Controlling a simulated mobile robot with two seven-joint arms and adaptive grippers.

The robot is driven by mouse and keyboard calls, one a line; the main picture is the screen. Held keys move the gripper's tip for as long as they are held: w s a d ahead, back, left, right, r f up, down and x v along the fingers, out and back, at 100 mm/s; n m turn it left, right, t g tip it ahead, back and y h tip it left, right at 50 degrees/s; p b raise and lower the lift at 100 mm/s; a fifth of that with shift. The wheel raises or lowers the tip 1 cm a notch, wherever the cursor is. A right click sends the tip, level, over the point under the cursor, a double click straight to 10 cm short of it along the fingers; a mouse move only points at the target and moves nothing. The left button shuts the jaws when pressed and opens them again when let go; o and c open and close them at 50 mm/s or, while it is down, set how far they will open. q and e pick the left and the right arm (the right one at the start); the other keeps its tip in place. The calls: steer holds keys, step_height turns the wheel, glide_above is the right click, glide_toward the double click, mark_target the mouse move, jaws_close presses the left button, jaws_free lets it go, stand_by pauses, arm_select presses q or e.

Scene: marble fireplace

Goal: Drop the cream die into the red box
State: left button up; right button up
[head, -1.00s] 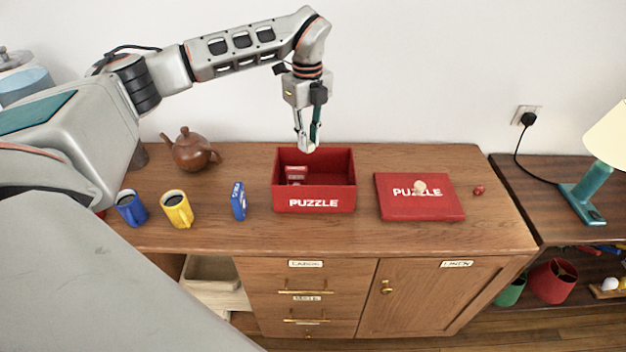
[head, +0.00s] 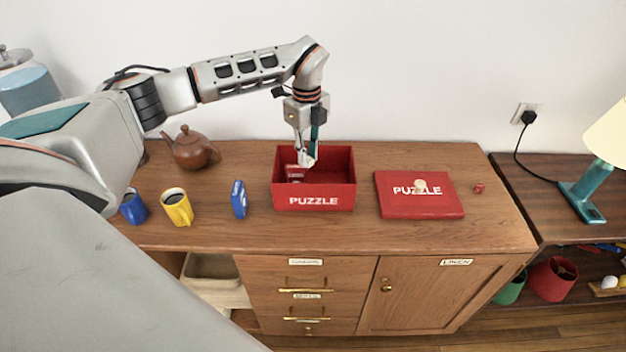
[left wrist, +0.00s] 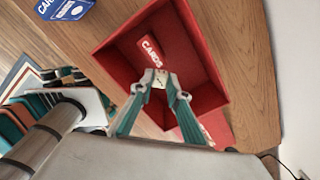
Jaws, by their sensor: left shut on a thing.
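The open red box (head: 338,197), marked PUZZLE, stands on the wooden sideboard. It fills much of the left wrist view (left wrist: 204,92), with a red card pack (left wrist: 151,50) lying inside. My left gripper (head: 307,161) points down over the box, its fingertips at the opening. In the left wrist view its fingers (left wrist: 160,85) are closed on the cream die (left wrist: 160,78), which shows dark pips. The die is within the box's outline; its height above the floor is hard to tell. In the head view I cannot make the die out clearly. My right gripper is out of view.
A red PUZZLE lid (head: 440,207) with a pale knob lies right of the box, beside a small red cube (head: 478,188). Left are an upright blue card pack (head: 239,199), yellow mug (head: 177,208), blue mug (head: 132,208) and brown teapot (head: 191,149).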

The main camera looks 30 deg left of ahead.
arm_select(q)
steer(key=o, duration=0.8)
step_height(320, 180, up, 12)
stand_by(0.7)
